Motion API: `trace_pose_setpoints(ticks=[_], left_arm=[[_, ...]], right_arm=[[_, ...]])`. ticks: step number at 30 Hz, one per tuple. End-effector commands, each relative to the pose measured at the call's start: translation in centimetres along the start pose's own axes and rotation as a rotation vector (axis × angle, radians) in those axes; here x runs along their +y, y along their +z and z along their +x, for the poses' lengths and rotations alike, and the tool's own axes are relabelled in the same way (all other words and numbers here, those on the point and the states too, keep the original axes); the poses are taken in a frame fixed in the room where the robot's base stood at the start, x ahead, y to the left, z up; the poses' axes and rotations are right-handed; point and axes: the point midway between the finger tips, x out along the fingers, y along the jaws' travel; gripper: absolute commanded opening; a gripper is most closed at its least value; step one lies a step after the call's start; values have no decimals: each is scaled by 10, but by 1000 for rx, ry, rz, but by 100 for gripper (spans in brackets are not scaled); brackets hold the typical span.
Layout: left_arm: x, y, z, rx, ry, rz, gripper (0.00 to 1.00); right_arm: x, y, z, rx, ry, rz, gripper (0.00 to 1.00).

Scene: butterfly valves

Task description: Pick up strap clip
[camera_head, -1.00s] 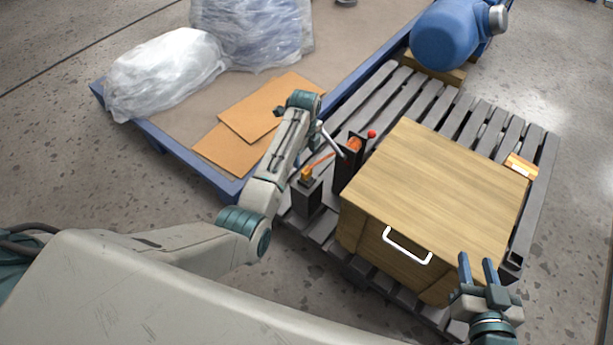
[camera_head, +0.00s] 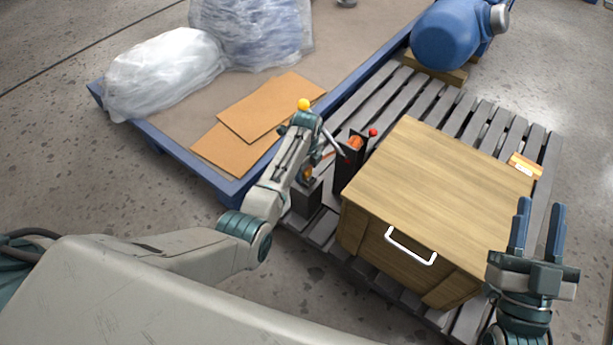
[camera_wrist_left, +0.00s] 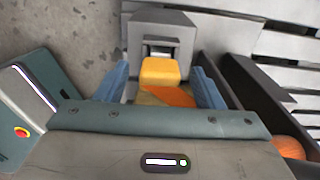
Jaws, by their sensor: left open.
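The strap clip (camera_wrist_left: 160,71) looks like a yellow block with an orange strap (camera_wrist_left: 168,96) beside it, in front of a dark grey block (camera_wrist_left: 160,32). My left gripper (camera_wrist_left: 161,80) is open, with one blue finger on each side of the yellow clip in the left wrist view. Whether the fingers touch it I cannot tell. In the head view the clip (camera_head: 308,174) shows small beside the dark grey block (camera_head: 307,197), and my left fingers are largely hidden by my own wrist. My right gripper (camera_head: 537,215) is open and empty at the lower right.
A wooden box (camera_head: 440,185) with a white handle (camera_head: 411,246) stands on the grey slatted pallet (camera_head: 395,92), right of the clip. A blue tank (camera_head: 445,38) is behind.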

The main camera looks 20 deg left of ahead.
Motion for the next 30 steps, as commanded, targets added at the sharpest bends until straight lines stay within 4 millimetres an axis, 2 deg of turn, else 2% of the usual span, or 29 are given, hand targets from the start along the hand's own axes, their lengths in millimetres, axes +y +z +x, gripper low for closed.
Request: trace_pose_setpoints(ticks=[1,6,16,24,30], left_arm=[[0,0,7,0,1,0,62],[0,0,16,0,0,0,62],[0,0,18,0,0,0,62],[0,0,18,0,0,0,9],[0,1,17,-1,-1,0,7]], right_arm=[[0,-7,1,50,-3,-7,36],[-1,-28,4,173,-10,-21,36],[-1,-34,5,206,-12,-25,36],[-1,-34,5,205,-12,-24,36],[-1,-34,5,206,-12,-25,36]])
